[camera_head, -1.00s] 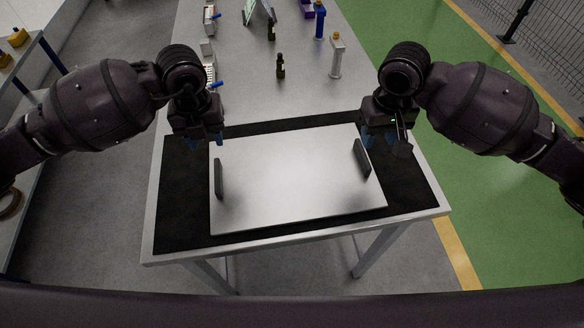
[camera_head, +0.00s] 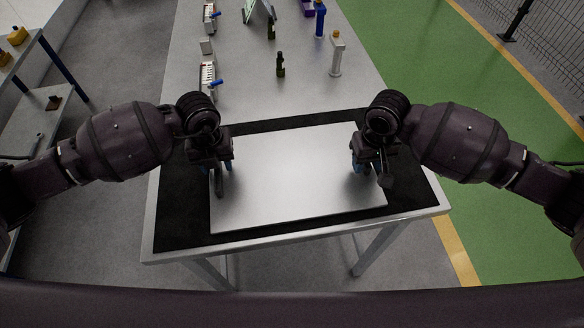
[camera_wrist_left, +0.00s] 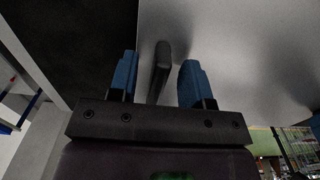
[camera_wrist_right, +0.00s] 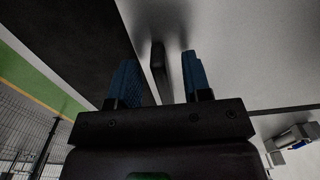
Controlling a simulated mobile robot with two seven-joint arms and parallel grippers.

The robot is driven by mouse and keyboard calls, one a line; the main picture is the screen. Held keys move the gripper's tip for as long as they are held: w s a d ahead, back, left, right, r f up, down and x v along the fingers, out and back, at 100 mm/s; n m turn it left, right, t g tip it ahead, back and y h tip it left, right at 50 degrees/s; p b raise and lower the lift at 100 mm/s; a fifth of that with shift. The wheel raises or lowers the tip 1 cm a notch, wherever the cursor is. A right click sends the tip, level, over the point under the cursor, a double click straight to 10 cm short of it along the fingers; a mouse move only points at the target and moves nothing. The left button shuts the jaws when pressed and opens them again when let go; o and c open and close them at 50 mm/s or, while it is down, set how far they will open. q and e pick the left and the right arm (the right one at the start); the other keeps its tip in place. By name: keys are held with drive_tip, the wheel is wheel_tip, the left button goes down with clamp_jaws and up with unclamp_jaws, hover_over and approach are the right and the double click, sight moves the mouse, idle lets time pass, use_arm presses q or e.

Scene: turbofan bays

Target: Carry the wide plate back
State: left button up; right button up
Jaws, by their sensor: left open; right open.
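The wide plate (camera_head: 290,185) is a flat, pale metal sheet lying on a black mat (camera_head: 178,225) on the table. It has a dark upright handle near each short side. My left gripper (camera_head: 222,180) is open over the left handle; in the left wrist view that handle (camera_wrist_left: 161,68) stands between the blue fingertips (camera_wrist_left: 157,80). In the head view the grippers largely hide both handles.
Further back on the table stand a dark green bottle-like part (camera_head: 280,65), a white post with an orange top (camera_head: 337,55) and a blue bottle (camera_head: 319,20). White fixtures (camera_head: 208,75) line the table's left edge.

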use_arm(q)
drive_tip(key=shift+f, duration=0.35)
use_arm(e)
drive_tip(key=shift+f, duration=0.35)
use_arm(q)
clamp_jaws()
use_arm(e)
clamp_jaws()
use_arm(q)
drive_tip(key=shift+r, duration=0.1)
use_arm(e)
drive_tip(key=shift+r, duration=0.1)
